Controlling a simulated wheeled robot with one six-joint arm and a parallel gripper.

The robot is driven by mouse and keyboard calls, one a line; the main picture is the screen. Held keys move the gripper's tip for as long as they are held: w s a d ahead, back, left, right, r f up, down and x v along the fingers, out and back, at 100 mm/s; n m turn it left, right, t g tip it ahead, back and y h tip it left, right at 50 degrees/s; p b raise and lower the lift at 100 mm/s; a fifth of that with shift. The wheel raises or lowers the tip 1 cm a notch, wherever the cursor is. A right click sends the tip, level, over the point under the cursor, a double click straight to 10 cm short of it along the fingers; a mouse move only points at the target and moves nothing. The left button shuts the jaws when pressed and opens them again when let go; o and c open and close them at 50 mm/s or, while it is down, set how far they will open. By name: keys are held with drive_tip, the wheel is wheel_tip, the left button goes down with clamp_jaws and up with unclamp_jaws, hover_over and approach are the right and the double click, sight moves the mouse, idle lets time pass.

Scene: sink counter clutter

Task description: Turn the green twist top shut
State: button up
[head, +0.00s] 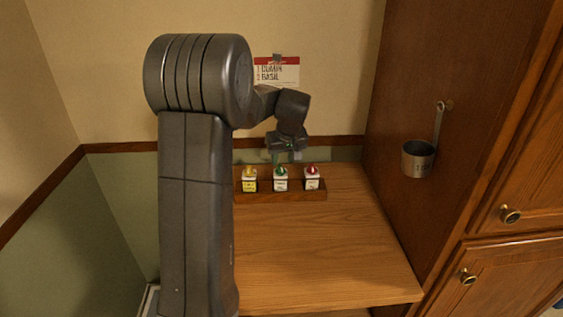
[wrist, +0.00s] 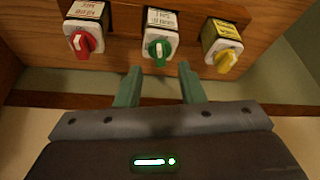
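In the head view my gripper (head: 283,156) is above and behind the middle jar.
A card (head: 276,73) hangs on the back wall. A metal cup (head: 418,158) hangs on the cabinet at right. The wooden counter (head: 330,255) in front is clear.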

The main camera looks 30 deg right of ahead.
sight(280, 167)
drive_tip(key=shift+x, duration=1.85)
clamp_jaws()
drive_tip(key=shift+a+m+h+b, duration=0.15)
drive_tip(key=shift+m+h+b, duration=0.15)
drive_tip(key=shift+m, duration=0.5)
drive_tip(key=shift+m+g+h+b, duration=0.3)
drive_tip(key=shift+m+h+b, duration=0.1)
drive_tip(key=shift+m, duration=0.6)
unclamp_jaws()
